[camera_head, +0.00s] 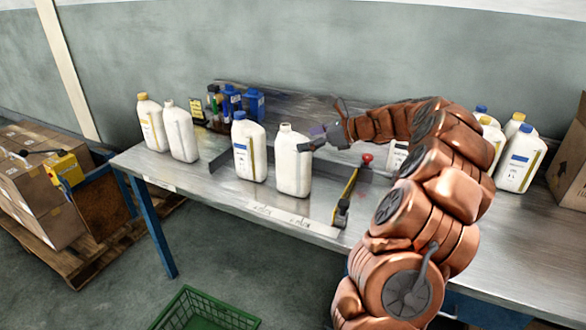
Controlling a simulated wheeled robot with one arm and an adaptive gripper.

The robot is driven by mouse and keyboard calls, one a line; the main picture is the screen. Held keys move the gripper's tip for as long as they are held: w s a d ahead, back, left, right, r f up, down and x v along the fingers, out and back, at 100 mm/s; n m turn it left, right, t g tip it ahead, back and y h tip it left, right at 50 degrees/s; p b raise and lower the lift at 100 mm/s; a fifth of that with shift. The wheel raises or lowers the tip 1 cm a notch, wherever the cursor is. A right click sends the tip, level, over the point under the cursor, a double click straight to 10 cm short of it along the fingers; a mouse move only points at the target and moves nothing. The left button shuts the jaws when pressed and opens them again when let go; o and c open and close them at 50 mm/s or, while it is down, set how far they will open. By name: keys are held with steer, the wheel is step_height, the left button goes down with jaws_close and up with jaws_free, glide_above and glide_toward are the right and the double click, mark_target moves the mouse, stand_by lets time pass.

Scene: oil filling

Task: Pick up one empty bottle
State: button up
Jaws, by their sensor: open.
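Several white bottles stand upright on the metal table (221,188). One uncapped bottle (293,166) stands left of and just below my gripper in the picture. A blue-capped bottle (249,150) stands beside it to the left. Another uncapped bottle (180,133) and a yellow-capped bottle (151,122) stand at the far left. My gripper (312,139) is open at the end of my copper arm, its fingers by the top of the uncapped bottle. I cannot tell whether they touch it. What is inside the bottles does not show.
More capped bottles (519,160) stand at the right, partly behind my arm. A red-knobbed lever (366,159) is right of the nearest bottle. Small blue containers (255,103) stand at the back. A green crate (207,312) is on the floor; boxes (45,185) sit at left.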

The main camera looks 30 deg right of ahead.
mark_target(293, 144)
steer(key=shift+d+f+m, duration=0.15)
steer(key=shift+d+m, duration=0.1)
steer(key=shift+d, duration=0.4)
steer(key=shift+d+f+m, duration=0.1)
steer(key=shift+d+m, duration=0.15)
steer(key=shift+d, duration=0.35)
steer(key=shift+w+f+t, duration=0.1)
steer(key=shift+w+t, duration=0.1)
steer(key=shift+t, duration=0.1)
steer(key=shift+f+p+x, duration=0.15)
steer(key=shift+p+x, duration=0.05)
steer(key=shift+x, duration=1.6)
steer(key=shift+f+p+x, duration=0.15)
steer(key=shift+f+x, duration=0.05)
steer(key=shift+x, duration=1.6)
steer(key=shift+s, duration=0.2)
steer(key=c, duration=1.4)
